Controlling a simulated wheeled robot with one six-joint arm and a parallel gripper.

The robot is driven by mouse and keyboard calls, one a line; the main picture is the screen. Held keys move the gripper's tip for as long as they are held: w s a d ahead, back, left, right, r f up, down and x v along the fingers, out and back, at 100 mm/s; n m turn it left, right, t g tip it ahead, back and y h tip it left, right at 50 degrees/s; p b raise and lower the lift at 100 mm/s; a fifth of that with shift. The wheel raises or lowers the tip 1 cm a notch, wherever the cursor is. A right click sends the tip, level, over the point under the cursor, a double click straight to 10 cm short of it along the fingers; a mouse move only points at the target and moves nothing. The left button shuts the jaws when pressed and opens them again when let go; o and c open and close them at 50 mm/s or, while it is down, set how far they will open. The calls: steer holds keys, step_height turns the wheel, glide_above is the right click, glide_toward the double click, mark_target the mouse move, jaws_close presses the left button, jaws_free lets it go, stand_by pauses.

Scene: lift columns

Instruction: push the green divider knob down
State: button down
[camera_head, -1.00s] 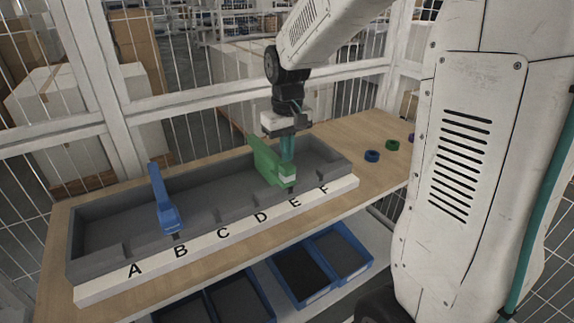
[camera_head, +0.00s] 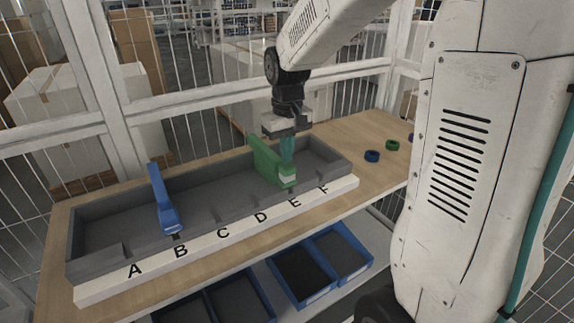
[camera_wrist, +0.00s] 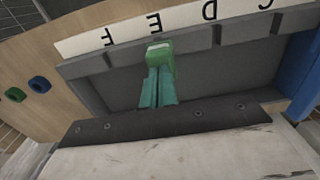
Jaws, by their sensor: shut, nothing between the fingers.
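The green divider (camera_head: 267,162) stands across the grey trough (camera_head: 110,215), with its front end by the letter E. Its green knob (camera_wrist: 160,55) shows in the wrist view, just beyond my fingertips. My gripper (camera_head: 287,160) is shut with its teal fingers together and empty, pointing down at the front part of the green divider. In the wrist view my gripper (camera_wrist: 158,75) reaches up to the knob's near side. I cannot tell whether the fingertips touch the knob.
A blue divider (camera_head: 163,200) stands in the trough near B; its edge also shows in the wrist view (camera_wrist: 302,75). A white strip (camera_head: 205,242) lettered A to F runs along the front. Small rings, one blue (camera_head: 372,156) and one green (camera_head: 392,145), lie right on the wooden table (camera_head: 340,205).

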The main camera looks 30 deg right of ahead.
mark_target(288, 167)
steer(key=shift+f, duration=1.45)
steer(key=shift+r, duration=0.1)
step_height(288, 167, up, 9)
stand_by(0.5)
steer(key=shift+s+f, duration=0.3)
steer(key=shift+f, duration=0.05)
steer(key=s+a, duration=0.3)
steer(key=s, duration=0.9)
steer(key=s+a+r+t, duration=0.1)
steer(key=s+a, duration=0.2)
steer(key=s, duration=0.9)
steer(key=shift+s+a, duration=0.15)
steer(key=shift+a, duration=0.2)
